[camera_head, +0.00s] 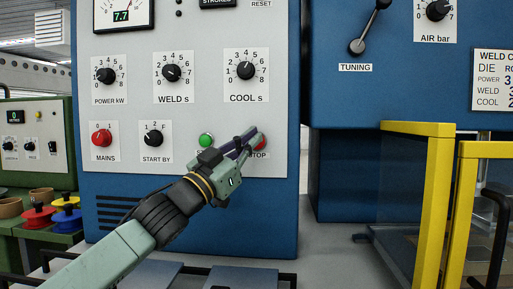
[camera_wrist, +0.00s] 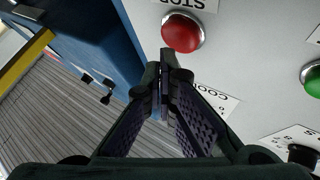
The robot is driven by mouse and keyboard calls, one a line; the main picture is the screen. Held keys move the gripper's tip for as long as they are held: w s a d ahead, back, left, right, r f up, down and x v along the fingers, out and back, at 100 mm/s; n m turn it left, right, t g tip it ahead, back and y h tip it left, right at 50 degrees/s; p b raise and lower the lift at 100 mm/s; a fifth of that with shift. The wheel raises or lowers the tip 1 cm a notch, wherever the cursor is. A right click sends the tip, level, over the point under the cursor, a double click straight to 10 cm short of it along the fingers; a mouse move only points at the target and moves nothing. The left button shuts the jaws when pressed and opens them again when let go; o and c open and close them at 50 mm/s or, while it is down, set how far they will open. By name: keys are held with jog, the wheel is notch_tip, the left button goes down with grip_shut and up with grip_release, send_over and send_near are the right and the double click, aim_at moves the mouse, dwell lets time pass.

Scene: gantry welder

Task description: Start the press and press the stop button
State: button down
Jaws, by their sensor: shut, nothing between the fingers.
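The red stop button (camera_head: 262,143) is on the lower right of the grey control panel (camera_head: 200,110), with its label partly hidden by my gripper in the head view. In the wrist view the stop button (camera_wrist: 182,33) is just beyond the fingertips. My gripper (camera_head: 253,137) is shut and empty, its tips in front of the stop button; I cannot tell whether they touch it. The wrist view also shows the closed fingers (camera_wrist: 165,68). The green start button (camera_head: 206,140) is left of the gripper, its label mostly hidden; it also shows in the wrist view (camera_wrist: 311,76).
A red mains knob (camera_head: 101,138) and a start-by knob (camera_head: 153,138) are left of the green button. Power, weld and cool dials (camera_head: 246,70) sit above. A yellow guard frame (camera_head: 433,190) stands at right, and a tuning lever (camera_head: 357,46) is upper right.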

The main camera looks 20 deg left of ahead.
jog(key=shift+s, duration=0.15)
jog(key=s+b, duration=0.1)
jog(key=s, duration=0.1)
jog(key=s+d+b, duration=0.1)
jog(key=s+b, duration=0.1)
jog(key=s, duration=0.1)
jog(key=shift+d, duration=0.15)
dwell(1.0)
